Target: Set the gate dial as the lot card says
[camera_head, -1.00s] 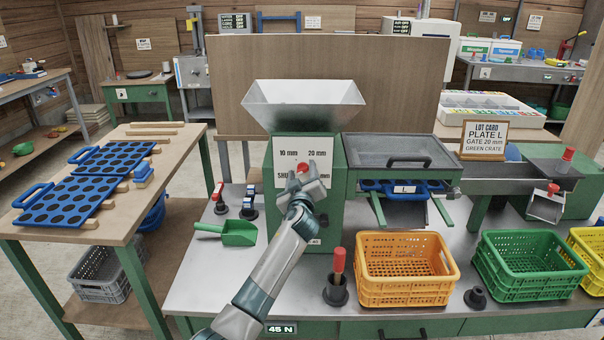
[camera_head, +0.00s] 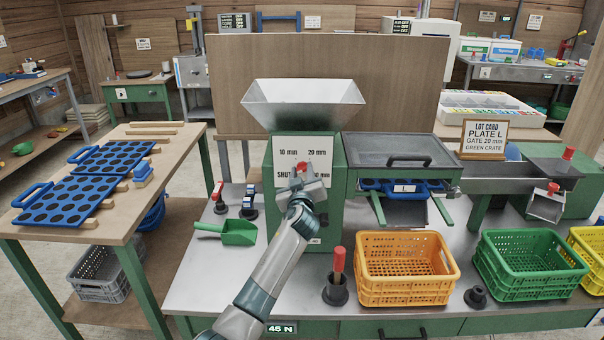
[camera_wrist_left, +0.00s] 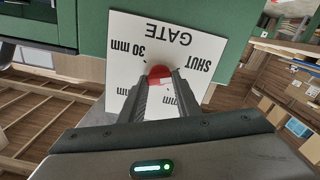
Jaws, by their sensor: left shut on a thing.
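The gate dial's red knob (camera_head: 301,167) is on a white plate (camera_head: 288,147) on the front of the green machine. The plate reads 10 mm, 20 mm, SHUT and 30 mm; in the left wrist view it appears upside down. My left gripper (camera_head: 303,178) is shut on the red knob, and its fingers clasp it in the left wrist view (camera_wrist_left: 159,78). The fingers hide the dial's pointer, so I cannot tell its setting. The lot card (camera_head: 484,138) at the right reads PLATE L, GATE 20 mm, GREEN CRATE. My right gripper is not in view.
A metal hopper (camera_head: 304,100) tops the machine. An orange crate (camera_head: 405,290) and a green crate (camera_head: 530,288) stand on the bench at right. A green scoop (camera_head: 238,232) lies left of my arm, and a red-handled tool (camera_head: 338,262) stands in a holder nearby.

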